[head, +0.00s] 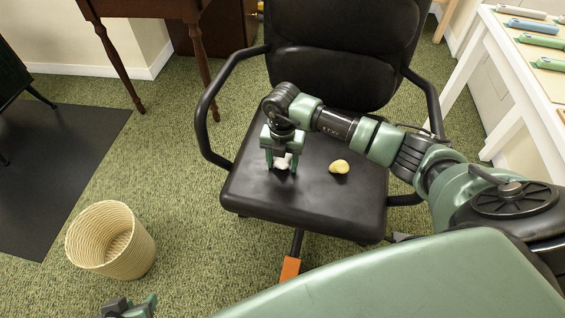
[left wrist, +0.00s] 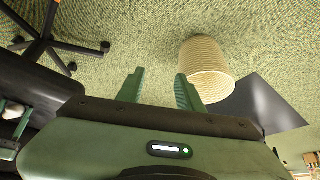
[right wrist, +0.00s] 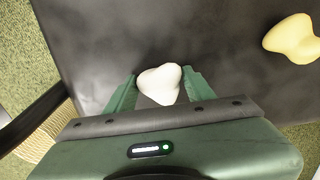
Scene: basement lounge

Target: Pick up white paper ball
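The white paper ball (head: 283,163) lies on the seat of the black office chair (head: 300,204). In the right wrist view the ball (right wrist: 159,84) sits between the fingertips of my right gripper (right wrist: 160,82). The fingers are spread on both sides of it, very close, and I see no clear grip. In the head view my right gripper (head: 281,165) points down onto the seat and partly hides the ball. My left gripper (left wrist: 160,88) is open and empty, low over the carpet. Only its top shows at the bottom edge of the head view (head: 130,308).
A yellow crumpled piece (head: 340,167) lies on the seat to the right of the ball. A woven basket (head: 110,240) stands on the green carpet at the left, by a dark mat (head: 50,170). A white table (head: 520,70) stands at the right. Chair armrests flank the seat.

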